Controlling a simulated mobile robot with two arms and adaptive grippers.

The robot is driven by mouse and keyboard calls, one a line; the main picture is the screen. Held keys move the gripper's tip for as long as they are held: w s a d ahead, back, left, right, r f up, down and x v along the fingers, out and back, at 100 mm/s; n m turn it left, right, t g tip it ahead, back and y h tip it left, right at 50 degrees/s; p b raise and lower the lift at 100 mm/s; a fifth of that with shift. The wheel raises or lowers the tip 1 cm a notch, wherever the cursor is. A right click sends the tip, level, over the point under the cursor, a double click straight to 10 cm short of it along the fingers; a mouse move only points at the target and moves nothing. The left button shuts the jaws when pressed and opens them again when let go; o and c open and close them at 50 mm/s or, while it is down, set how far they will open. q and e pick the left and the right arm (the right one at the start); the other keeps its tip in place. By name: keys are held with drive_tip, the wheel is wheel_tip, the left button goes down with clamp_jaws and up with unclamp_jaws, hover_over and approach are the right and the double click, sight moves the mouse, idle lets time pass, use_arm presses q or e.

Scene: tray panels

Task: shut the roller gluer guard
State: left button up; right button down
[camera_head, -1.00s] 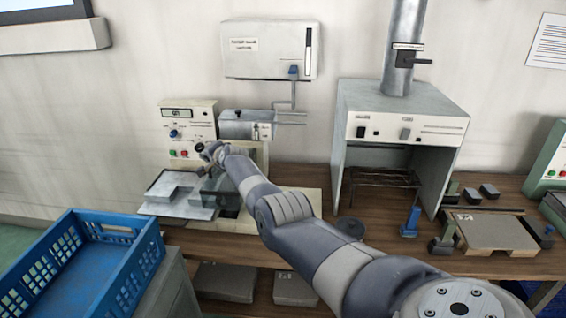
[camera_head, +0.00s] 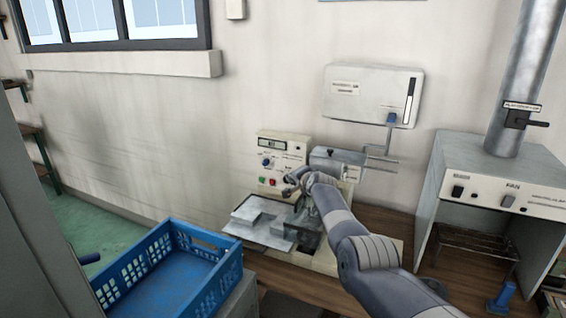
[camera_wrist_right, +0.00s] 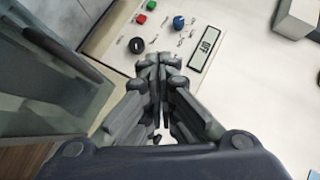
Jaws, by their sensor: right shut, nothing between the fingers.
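The roller gluer is a cream machine with a control panel (camera_head: 281,160) at the back of the bench, bearing a display, knobs and red and green buttons. In the right wrist view the display (camera_wrist_right: 205,48) reads OFF. The guard (camera_head: 308,236) looks like a smoky, see-through panel low beside my arm, partly hidden by it. In the right wrist view a see-through, grey-edged panel, apparently the guard (camera_wrist_right: 50,95), stands at the left. My right gripper (camera_head: 289,184) is shut and empty in front of the control panel (camera_wrist_right: 130,20). Contact with the guard cannot be told. My left gripper is out of view.
A metal tray (camera_head: 262,233) with a grey block lies left of the machine. A blue crate (camera_head: 172,274) stands at front left. A fume hood (camera_head: 490,175) is at the right, and a white wall box (camera_head: 372,95) hangs above.

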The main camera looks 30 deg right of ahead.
drive_tip(key=s+a+r+p, duration=0.2)
drive_tip(key=s+a+r, duration=0.1)
drive_tip(key=a+r, duration=0.3)
drive_tip(key=shift+s, duration=0.15)
idle(0.4)
drive_tip(key=shift+a, duration=0.1)
